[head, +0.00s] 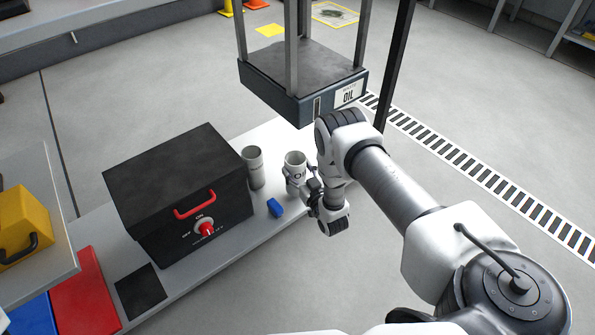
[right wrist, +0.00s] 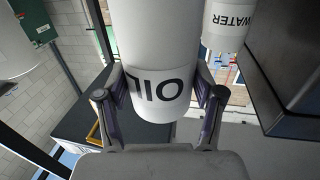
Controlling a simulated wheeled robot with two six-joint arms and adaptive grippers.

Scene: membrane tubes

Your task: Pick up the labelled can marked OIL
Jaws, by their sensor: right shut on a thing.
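The can marked OIL (head: 295,170) stands at the right edge of the white bench in the head view, a pale open-topped cylinder. In the right wrist view the OIL can (right wrist: 153,50) fills the middle, its black lettering upside down. My right gripper (head: 312,190) is shut on it, one finger on each side, as the right wrist view (right wrist: 160,100) shows. From these views I cannot tell whether the can touches the bench. My left gripper is not in view.
A second can (head: 253,167), marked WATER in the right wrist view (right wrist: 228,22), stands left of the OIL can, near a black box (head: 170,185) with a red handle. A blue block (head: 275,207) lies in front. A dark OIL-labelled tray (head: 300,75) is behind.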

